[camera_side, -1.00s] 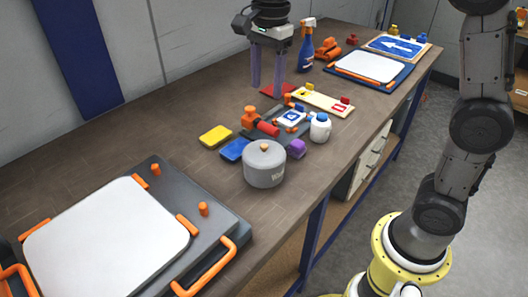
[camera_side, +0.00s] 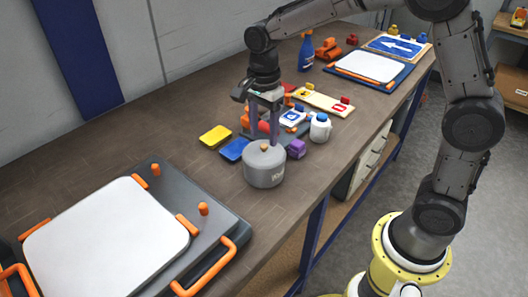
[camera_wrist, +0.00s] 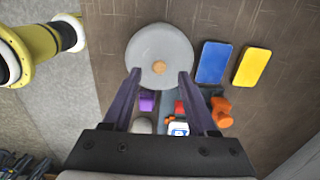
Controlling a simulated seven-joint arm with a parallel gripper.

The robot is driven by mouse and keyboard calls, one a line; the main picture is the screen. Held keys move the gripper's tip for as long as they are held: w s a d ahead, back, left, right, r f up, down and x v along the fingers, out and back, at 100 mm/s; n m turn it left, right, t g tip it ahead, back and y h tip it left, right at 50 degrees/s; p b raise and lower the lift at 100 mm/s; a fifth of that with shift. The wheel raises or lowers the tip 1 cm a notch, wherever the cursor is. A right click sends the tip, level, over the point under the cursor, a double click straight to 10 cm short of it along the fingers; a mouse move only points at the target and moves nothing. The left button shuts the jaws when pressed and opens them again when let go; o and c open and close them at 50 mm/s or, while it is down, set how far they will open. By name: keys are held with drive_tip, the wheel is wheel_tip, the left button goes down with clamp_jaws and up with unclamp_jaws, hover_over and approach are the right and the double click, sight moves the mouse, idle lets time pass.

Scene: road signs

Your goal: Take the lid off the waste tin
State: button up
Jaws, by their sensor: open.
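The waste tin (camera_side: 264,172) is a grey round pot standing on the brown bench. Its grey lid (camera_side: 257,153) is on top, with a small orange-tan knob (camera_side: 264,147) in the middle. In the wrist view the lid (camera_wrist: 143,47) shows from above as a round disc, with its knob (camera_wrist: 159,67) at its centre.
A blue block (camera_side: 234,149) and a yellow block (camera_side: 215,136) lie left of the tin. A large panel with orange handles (camera_side: 105,240) fills the near left.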

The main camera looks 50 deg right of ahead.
sight(264, 145)
drive_tip(key=shift+f, duration=1.55)
clamp_jaws()
